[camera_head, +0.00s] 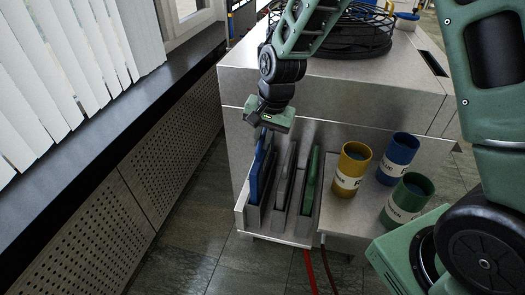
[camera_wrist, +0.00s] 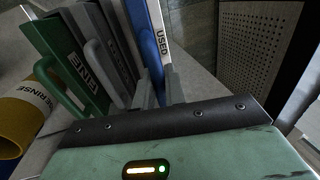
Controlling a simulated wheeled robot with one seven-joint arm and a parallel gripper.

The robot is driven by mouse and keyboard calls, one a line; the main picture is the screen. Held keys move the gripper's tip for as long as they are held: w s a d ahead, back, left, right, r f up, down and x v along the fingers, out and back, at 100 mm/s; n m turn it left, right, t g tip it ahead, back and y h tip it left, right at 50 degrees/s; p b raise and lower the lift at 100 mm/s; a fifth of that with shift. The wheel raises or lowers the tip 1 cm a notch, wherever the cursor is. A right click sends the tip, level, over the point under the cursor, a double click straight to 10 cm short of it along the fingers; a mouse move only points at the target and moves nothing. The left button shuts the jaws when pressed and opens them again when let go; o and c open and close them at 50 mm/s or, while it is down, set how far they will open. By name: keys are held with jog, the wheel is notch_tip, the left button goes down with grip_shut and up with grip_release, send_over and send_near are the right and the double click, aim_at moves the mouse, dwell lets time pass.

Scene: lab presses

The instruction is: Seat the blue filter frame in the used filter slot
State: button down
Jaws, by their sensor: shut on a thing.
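The blue filter frame (camera_head: 260,168) stands nearly upright at the leftmost slot of the filter rack (camera_head: 275,236). Its top reaches higher in the picture than the other frames. My gripper (camera_head: 265,132) is above it, shut on its upper part. In the wrist view the fingers (camera_wrist: 160,90) meet at the near end of the blue frame (camera_wrist: 147,45). A white strip lettered USED (camera_wrist: 160,36) runs right beside the blue frame. The frame's lower edge is hidden by the rack wall, so I cannot tell how deep it sits.
A grey frame (camera_head: 285,180) and a green frame (camera_head: 312,178) stand in the slots to the right. Yellow (camera_head: 352,165), blue (camera_head: 399,158) and green (camera_head: 408,198) canisters stand on a ledge farther right. A perforated wall panel (camera_head: 165,155) is left, with open floor between.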

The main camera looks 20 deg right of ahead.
aim_at(263, 152)
jog(key=shift+f, duration=2.15)
jog(key=shift+f, duration=0.15)
jog(key=c, duration=1.5)
grip_release()
jog(key=shift+o, duration=0.2)
